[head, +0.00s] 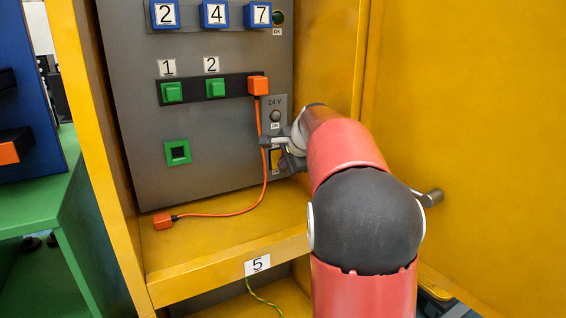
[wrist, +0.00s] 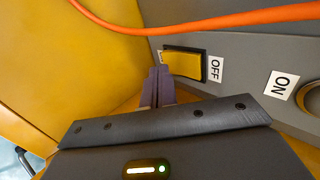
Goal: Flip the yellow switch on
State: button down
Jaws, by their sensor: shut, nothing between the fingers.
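The yellow switch (wrist: 185,65) is a rocker in a black frame on the grey panel. In the wrist view an OFF label (wrist: 215,66) is at its right end, and another label at its left end is mostly hidden. In the head view the yellow switch (head: 275,158) is partly covered by my gripper. My gripper (wrist: 157,75) is shut and empty, its fingertips close to the switch's left end. I cannot tell whether they touch it. In the head view my gripper (head: 284,150) is in front of the panel's lower right part.
An orange cable (head: 264,160) hangs left of the switch and crosses the top of the wrist view. A grey round knob or lamp (head: 275,115) under "24 V" has an ON label (wrist: 282,84). Yellow cabinet walls (head: 470,110) stand close on the right, with a shelf (head: 225,240) below.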

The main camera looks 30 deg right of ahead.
jog(key=shift+w, duration=0.35)
jog(key=shift+f, duration=0.15)
jog(key=shift+f+b, duration=0.2)
jog(key=shift+b, duration=0.55)
jog(key=shift+w+r+t, duration=0.1)
jog(key=shift+w+t, duration=0.05)
jog(key=shift+t, duration=0.15)
jog(key=shift+r, duration=0.2)
jog(key=shift+r+p, duration=0.8)
jog(key=shift+r, duration=0.05)
